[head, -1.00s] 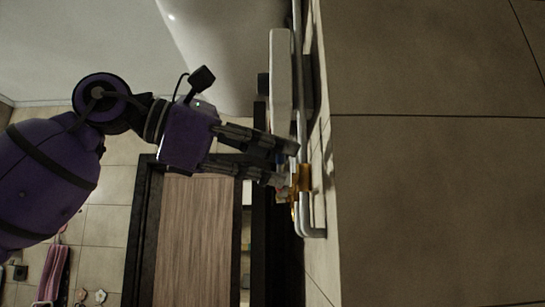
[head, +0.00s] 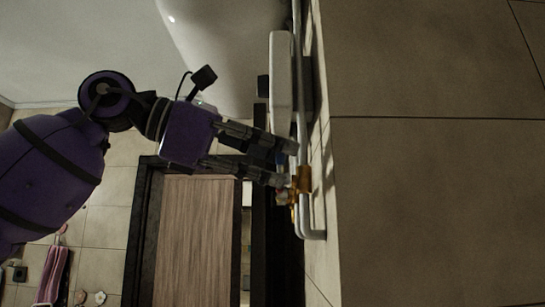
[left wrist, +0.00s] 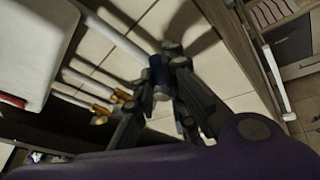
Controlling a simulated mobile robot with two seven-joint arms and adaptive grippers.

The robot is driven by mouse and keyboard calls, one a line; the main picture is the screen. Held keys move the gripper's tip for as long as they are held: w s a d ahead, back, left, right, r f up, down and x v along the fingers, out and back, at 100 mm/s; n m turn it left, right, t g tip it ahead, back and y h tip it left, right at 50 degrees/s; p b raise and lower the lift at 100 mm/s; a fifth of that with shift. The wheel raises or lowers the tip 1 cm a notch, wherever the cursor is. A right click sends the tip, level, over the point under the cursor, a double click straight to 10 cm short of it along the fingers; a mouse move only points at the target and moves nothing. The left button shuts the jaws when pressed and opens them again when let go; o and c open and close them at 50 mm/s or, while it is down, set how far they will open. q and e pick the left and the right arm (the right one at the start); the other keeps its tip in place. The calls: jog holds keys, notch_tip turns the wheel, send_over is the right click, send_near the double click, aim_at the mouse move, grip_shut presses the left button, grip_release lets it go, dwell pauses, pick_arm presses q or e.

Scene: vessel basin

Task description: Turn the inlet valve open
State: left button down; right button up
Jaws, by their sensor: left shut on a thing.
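My left gripper (head: 287,164) reaches in from the left to the pipework on the tiled wall. Its two fingers stand either side of a blue part (head: 281,157), which is mostly hidden in the head view. In the left wrist view the blue part (left wrist: 157,72) sits on a pale pipe, with the fingers of the left gripper (left wrist: 158,80) closed around it. It looks like the inlet valve's handle, but its angle is not clear. A brass fitting (head: 304,179) lies just beside the lower fingertip. My right gripper is not in view.
Pale pipes (head: 302,120) run along the wall beside a white box (head: 281,80). More brass fittings (left wrist: 101,108) show in the left wrist view. A wooden door (head: 196,235) with a dark frame is behind the arm. The large tiled wall (head: 430,200) at right is bare.

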pick_arm(q)
jog(key=shift+w+a+r+n+g, duration=0.15)
jog(key=shift+w+r+n+g, duration=0.45)
jog(key=shift+n, duration=0.5)
dwell(2.1)
jog(key=c, duration=2)
grip_release()
jog(key=shift+s, duration=0.1)
jog(key=shift+c, duration=0.2)
jog(key=shift+o, duration=0.9)
jog(key=shift+w+f, duration=0.2)
jog(key=shift+w, duration=0.05)
jog(key=shift+s, duration=0.15)
jog(key=v, duration=1.2)
jog(key=shift+r, duration=0.15)
